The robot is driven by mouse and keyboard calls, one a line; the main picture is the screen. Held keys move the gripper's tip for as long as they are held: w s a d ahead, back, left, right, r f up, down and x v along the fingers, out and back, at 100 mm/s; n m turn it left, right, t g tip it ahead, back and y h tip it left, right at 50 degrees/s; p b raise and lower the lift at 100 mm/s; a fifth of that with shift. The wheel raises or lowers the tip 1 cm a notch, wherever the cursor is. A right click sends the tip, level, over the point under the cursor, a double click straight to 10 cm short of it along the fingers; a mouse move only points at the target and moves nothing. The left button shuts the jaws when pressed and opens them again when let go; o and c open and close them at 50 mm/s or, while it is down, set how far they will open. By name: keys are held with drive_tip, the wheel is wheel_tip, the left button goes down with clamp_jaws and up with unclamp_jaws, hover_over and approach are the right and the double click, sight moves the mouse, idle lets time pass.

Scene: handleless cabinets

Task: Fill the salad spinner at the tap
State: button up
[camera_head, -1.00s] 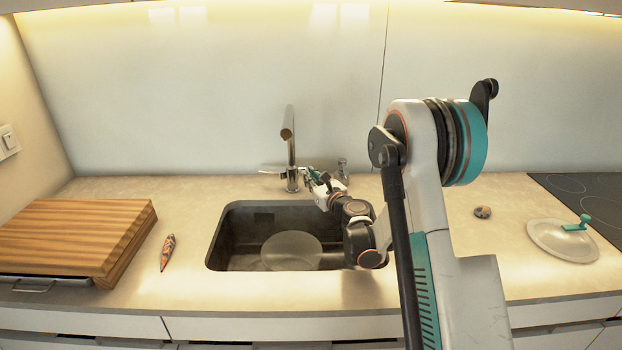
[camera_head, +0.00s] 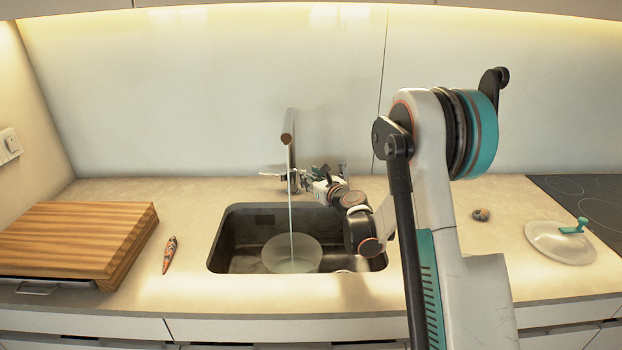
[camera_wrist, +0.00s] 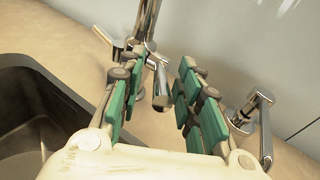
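The salad spinner bowl (camera_head: 291,262), clear and round, stands in the dark sink under the tap (camera_head: 290,150). A thin stream of water (camera_head: 291,220) runs from the spout into it. The water level inside is hard to tell. The spinner lid (camera_head: 548,240), with a turquoise crank, lies on the counter at the right. My gripper (camera_head: 312,176) is beside the tap's base, right of it. In the wrist view, my gripper (camera_wrist: 156,72) has its turquoise-padded fingers apart, with the chrome tap lever (camera_wrist: 161,92) between them. I cannot tell whether a finger touches the lever.
A chrome fitting (camera_wrist: 252,112) stands close to the right finger. The sink rim (camera_head: 220,225) lies below my arm. A wooden board (camera_head: 75,235) and an orange patterned object (camera_head: 169,254) are at the left. A small round object (camera_head: 481,214) and the hob (camera_head: 590,195) are at the right.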

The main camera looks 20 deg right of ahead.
drive_tip(key=shift+s, duration=0.1)
drive_tip(key=s+d+r, duration=0.1)
drive_tip(key=s+d, duration=0.1)
drive_tip(key=s, duration=0.9)
drive_tip(key=shift+s+r, duration=0.25)
drive_tip(key=shift+s, duration=0.05)
idle(2.4)
